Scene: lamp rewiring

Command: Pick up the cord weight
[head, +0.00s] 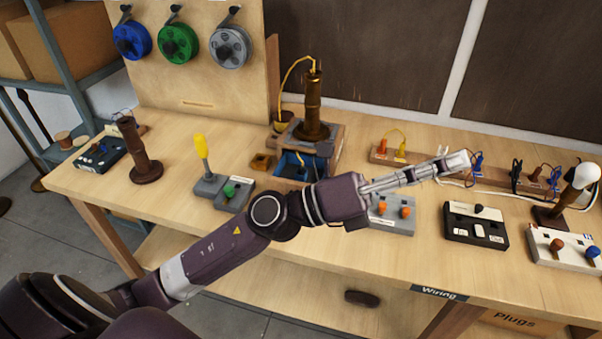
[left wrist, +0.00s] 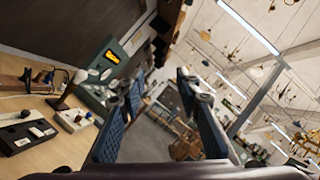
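My left gripper (head: 455,164) reaches across the table from the left in the head view, its fingers extended above the bench toward the right. In the left wrist view the two blue-padded fingers (left wrist: 158,92) stand apart with nothing between them. I cannot clearly identify the cord weight. A dark, rounded, flat object (head: 362,298) lies on the lower shelf below the table's front edge and may be it; no gripper is near it. My right gripper is not in view.
Small control boxes stand along the bench, including a grey box with orange knobs (head: 392,214) and a black box (head: 476,226). A brown lamp column (head: 313,105) stands behind my arm. A wooden strip with wires (head: 500,176) lies at the back. The front middle of the table is clear.

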